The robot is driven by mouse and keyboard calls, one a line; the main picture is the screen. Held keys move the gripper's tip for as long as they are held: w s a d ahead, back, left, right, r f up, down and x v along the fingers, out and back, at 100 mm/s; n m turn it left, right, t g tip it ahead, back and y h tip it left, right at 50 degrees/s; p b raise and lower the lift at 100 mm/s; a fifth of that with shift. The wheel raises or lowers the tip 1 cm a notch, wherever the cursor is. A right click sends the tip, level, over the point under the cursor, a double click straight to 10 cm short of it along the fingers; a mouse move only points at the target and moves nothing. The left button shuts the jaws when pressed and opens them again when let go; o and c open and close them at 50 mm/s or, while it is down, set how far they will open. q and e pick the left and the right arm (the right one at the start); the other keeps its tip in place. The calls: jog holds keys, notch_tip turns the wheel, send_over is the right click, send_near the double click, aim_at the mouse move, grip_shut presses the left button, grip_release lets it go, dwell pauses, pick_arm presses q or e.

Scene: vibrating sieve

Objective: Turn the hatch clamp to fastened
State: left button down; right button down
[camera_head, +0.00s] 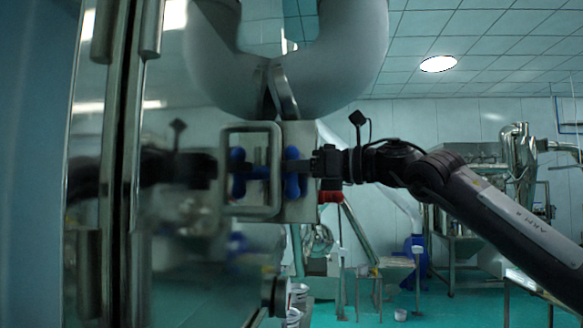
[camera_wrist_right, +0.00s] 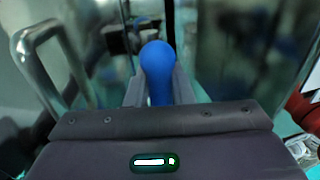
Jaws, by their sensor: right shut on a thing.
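The hatch clamp has a blue knob-ended handle (camera_head: 292,172), upright beside the shiny metal hatch in the head view. My right gripper (camera_head: 312,167) reaches it from the right and is shut on it. In the right wrist view the rounded blue end of the clamp handle (camera_wrist_right: 158,62) stands up between the two fingers of my right gripper (camera_wrist_right: 158,90). The fingers partly hide the lower part of the handle. A second blue shape to the left looks like its reflection in the polished metal. My left gripper is not in view.
A square metal loop handle (camera_head: 251,126) stands out just left of the clamp; it also shows in the right wrist view (camera_wrist_right: 30,42). A thick grey pipe (camera_head: 335,60) hangs above. The tall polished hatch panel (camera_head: 180,240) fills the left. Machinery stands farther back right.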

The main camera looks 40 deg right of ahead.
jog(key=n+b, duration=0.1)
jog(key=n, duration=0.1)
jog(key=n+b, duration=0.2)
jog(key=shift+s+a+f+t+y, duration=0.1)
jog(key=shift+a+f+t+y, duration=0.1)
jog(key=shift+t+y, duration=0.1)
jog(key=n+b, duration=0.1)
jog(key=n, duration=0.2)
jog(key=n+y+b, duration=0.1)
jog(key=n+b, duration=0.1)
jog(key=n, duration=0.1)
jog(key=shift+s+a+f, duration=0.1)
jog(key=shift+s+f, duration=0.05)
jog(key=n+b, duration=0.1)
jog(key=n, duration=0.1)
jog(key=n+y+b, duration=0.1)
jog(key=n, duration=0.2)
jog(key=shift+f+y, duration=0.1)
jog(key=shift+y, duration=0.2)
jog(key=shift+a+f+n+y+b, duration=0.15)
jog(key=shift+n+y, duration=0.1)
jog(key=shift+n, duration=1.05)
jog(key=shift+d+n+y+b, duration=0.15)
jog(key=shift+n+y, duration=0.1)
jog(key=shift+n, duration=1.05)
jog(key=shift+s+a+g, duration=0.1)
jog(key=shift+a+g, duration=0.05)
jog(key=shift+g, duration=0.35)
jog(key=c, duration=1.3)
grip_release()
